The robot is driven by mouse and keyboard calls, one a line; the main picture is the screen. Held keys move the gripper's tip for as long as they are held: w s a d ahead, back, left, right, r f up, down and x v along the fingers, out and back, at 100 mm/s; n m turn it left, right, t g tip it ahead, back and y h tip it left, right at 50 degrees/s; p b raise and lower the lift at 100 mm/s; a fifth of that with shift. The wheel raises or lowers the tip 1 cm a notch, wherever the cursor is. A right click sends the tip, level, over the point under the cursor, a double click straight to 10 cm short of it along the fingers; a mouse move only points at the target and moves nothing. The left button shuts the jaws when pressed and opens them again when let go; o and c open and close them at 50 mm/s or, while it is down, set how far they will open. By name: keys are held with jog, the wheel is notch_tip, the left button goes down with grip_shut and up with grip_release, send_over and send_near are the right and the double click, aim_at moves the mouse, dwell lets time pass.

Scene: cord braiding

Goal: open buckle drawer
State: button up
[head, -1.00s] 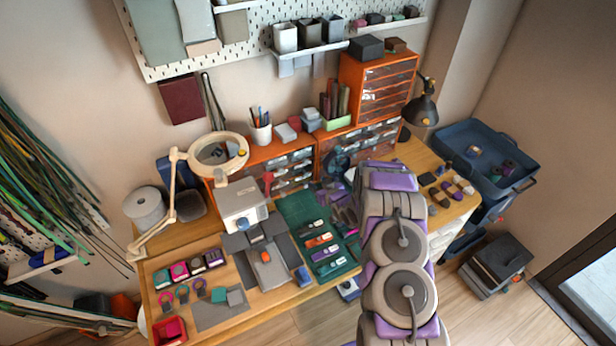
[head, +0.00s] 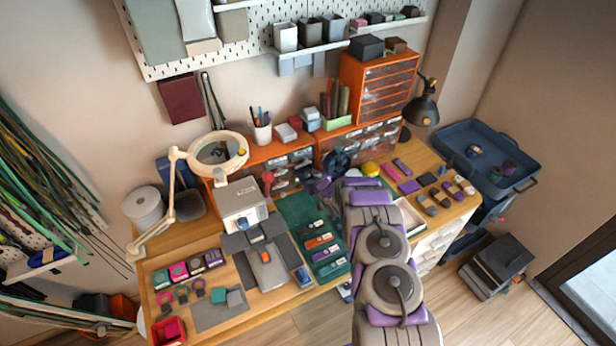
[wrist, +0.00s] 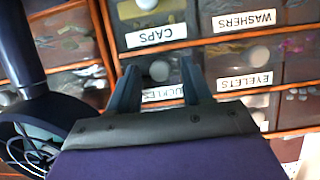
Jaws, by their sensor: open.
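The buckle drawer (wrist: 143,72) is in the wrist view, a clear-fronted drawer with a round pale knob (wrist: 159,70). Its label (wrist: 163,94) is partly hidden by my gripper, with only part of the word BUCKLES showing. The drawer looks shut. My gripper (wrist: 160,72) is open, its two dark fingers appearing on either side of the knob. I cannot tell whether they touch it. In the head view, my arm reaches to the low orange drawer cabinets (head: 317,150), and the fingertips are too small to make out.
Drawers labelled CAPS (wrist: 155,35), WASHERS (wrist: 244,21) and EYELETS (wrist: 243,80) adjoin it. A dark round-based object (wrist: 30,110) stands close on the left of the wrist view. A magnifier lamp (head: 217,150) and a grey machine (head: 240,205) stand left of my arm.

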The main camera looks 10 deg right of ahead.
grip_shut()
dwell(0.5)
